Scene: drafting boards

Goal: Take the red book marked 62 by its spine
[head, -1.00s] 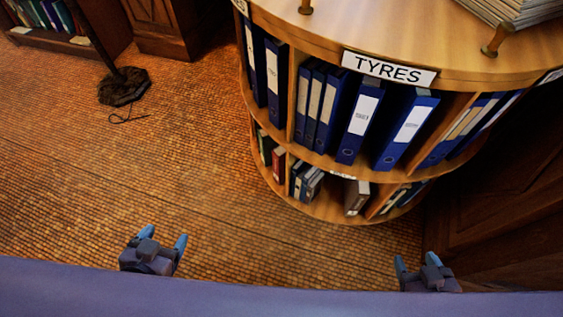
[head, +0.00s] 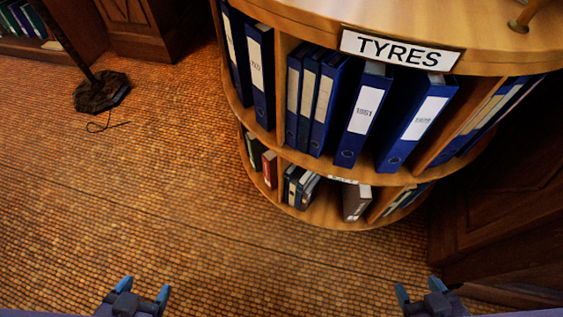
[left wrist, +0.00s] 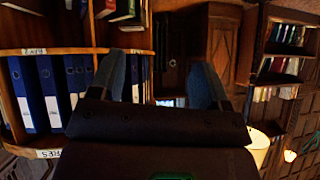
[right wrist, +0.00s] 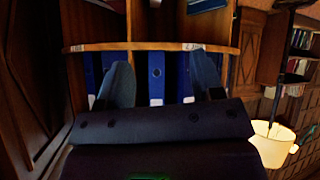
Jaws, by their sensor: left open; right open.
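A small red book (head: 270,168) stands on the lower shelf of the round wooden bookcase, at its left, with a dark book beside it. Its number is too small to read. My left gripper (head: 145,290) is open and empty at the bottom left of the head view, well apart from the bookcase. My right gripper (head: 419,291) is open and empty at the bottom right, also apart from it. In the left wrist view a reddish spine (left wrist: 104,8) shows at the top; I cannot tell if it is the same book.
The round bookcase (head: 400,48), labelled TYRES, holds several blue binders (head: 363,112) on its upper shelf. A dark stand base (head: 102,92) with a cord is on the floor at left. The floor (head: 190,210) before the bookcase is clear.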

